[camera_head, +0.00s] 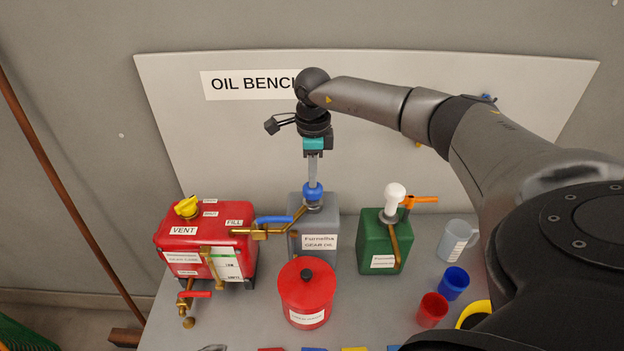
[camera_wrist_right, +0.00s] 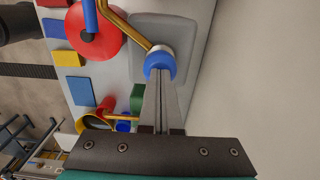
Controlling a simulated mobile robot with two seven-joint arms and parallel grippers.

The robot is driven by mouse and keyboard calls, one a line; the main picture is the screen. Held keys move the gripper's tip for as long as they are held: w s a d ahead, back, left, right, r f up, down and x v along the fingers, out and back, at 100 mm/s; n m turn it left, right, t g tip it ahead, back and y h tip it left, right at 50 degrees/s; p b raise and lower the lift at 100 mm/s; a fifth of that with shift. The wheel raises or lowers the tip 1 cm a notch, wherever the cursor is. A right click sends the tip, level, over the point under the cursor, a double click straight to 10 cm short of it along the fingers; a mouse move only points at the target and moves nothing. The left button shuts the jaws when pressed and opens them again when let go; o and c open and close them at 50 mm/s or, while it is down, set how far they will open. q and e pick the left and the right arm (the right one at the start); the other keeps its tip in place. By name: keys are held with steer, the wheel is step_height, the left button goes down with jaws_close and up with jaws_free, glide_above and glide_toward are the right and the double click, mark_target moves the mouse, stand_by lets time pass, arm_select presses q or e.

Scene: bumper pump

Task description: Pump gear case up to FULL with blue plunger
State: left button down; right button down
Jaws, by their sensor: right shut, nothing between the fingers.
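The grey gear-oil can (camera_head: 343,226) stands at the middle back of the bench with its blue plunger (camera_head: 313,198) low on top. My right gripper (camera_head: 313,182) points straight down, shut and empty, its fingertips at the plunger's top. In the right wrist view the shut fingers (camera_wrist_right: 161,80) overlap the blue plunger knob (camera_wrist_right: 160,65); contact looks likely. The red gear case (camera_head: 175,240) is at left, with a yellow vent cap (camera_head: 187,207) and a front sight gauge (camera_head: 212,268) whose level is too small to read. A brass pipe with a blue lever (camera_head: 274,219) joins can and case. My left gripper is out of view.
A green can (camera_head: 372,240) with a white knob and orange lever stands right of the grey can. A red round can (camera_head: 306,285) is in front. A red-handled drain valve (camera_head: 195,294) is on the case. Cups (camera_head: 453,283) stand at right; a back panel (camera_head: 400,160) rises behind.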

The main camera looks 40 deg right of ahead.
steer(key=shift+f, duration=0.25)
steer(key=shift+r+p, duration=1.4)
steer(key=shift+r, duration=0.4)
step_height(320, 180, up, 7)
steer(key=p, duration=0.3)
